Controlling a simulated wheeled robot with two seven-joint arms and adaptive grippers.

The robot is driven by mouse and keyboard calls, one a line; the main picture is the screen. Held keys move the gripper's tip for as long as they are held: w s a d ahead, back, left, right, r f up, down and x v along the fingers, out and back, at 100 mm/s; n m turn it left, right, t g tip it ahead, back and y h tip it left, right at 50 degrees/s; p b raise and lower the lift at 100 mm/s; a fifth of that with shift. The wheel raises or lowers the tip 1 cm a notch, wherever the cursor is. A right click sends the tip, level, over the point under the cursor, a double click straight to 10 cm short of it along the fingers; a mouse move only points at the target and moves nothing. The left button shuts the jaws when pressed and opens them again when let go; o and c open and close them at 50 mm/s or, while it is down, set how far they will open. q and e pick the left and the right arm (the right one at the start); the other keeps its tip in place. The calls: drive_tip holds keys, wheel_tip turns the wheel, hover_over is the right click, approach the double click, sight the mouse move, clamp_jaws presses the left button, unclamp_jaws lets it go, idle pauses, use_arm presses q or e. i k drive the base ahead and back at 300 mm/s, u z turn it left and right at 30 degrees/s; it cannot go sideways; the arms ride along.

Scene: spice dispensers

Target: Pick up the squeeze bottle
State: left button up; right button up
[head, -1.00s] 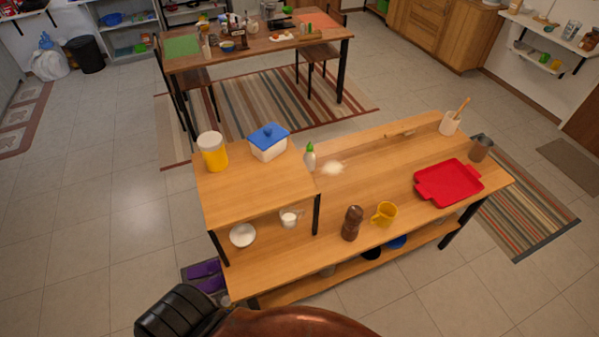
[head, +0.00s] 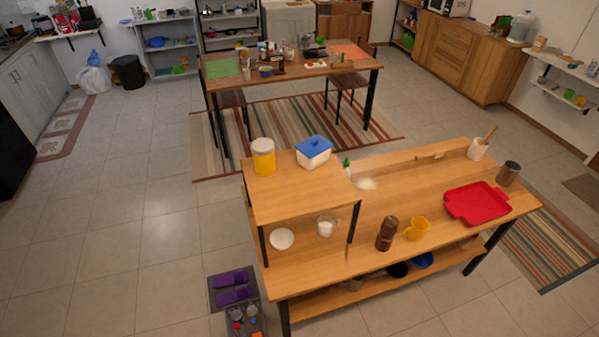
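The squeeze bottle (head: 347,168) is white with a green tip. It stands on the wooden island table (head: 400,193), just behind the right edge of the raised shelf (head: 300,189). The shelf's corner hides its lower part. Neither of my grippers is in view.
On the raised shelf are a yellow jar (head: 263,157) and a blue-lidded white container (head: 314,151). A brown grinder (head: 386,233), yellow mug (head: 417,229) and red tray (head: 477,203) stand on the tabletop. The floor at left is clear.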

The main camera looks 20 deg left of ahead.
sight(346, 163)
drive_tip(key=u, duration=0.3)
drive_tip(key=i, duration=1)
